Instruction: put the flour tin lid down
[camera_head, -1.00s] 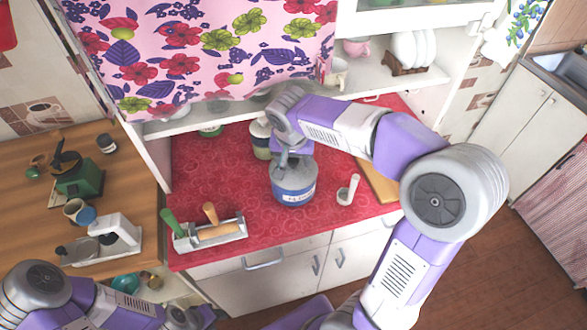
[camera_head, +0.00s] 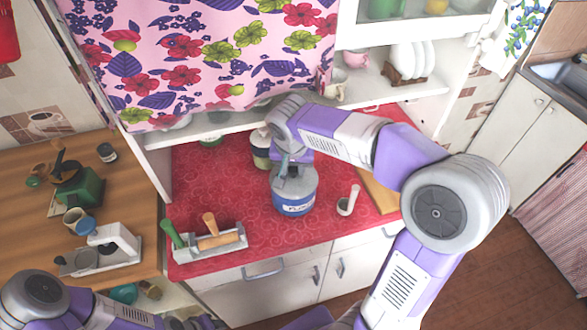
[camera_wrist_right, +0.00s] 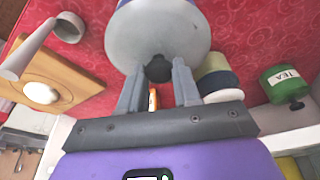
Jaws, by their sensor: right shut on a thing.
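The blue flour tin (camera_head: 295,207) stands on the red counter, its label facing me. The grey flour tin lid (camera_head: 306,183) is at the tin's top, roughly level. I cannot tell whether it is fully seated. In the wrist view the lid (camera_wrist_right: 158,30) is a pale disc covering the tin's mouth, with a dark knob (camera_wrist_right: 158,69). My right gripper (camera_wrist_right: 158,76) is shut on this knob, one finger on each side. It reaches the lid from above in the head view (camera_head: 291,163). My left arm shows at the lower left, but its gripper is out of view.
A white scoop (camera_head: 347,201) and a wooden board (camera_head: 379,194) are right of the tin. A cream and dark tin (camera_head: 260,150) stands close behind it. A green TEA tin (camera_wrist_right: 284,84) is farther back. A grey rack with handled tools (camera_head: 210,245) is front left. Red counter between is clear.

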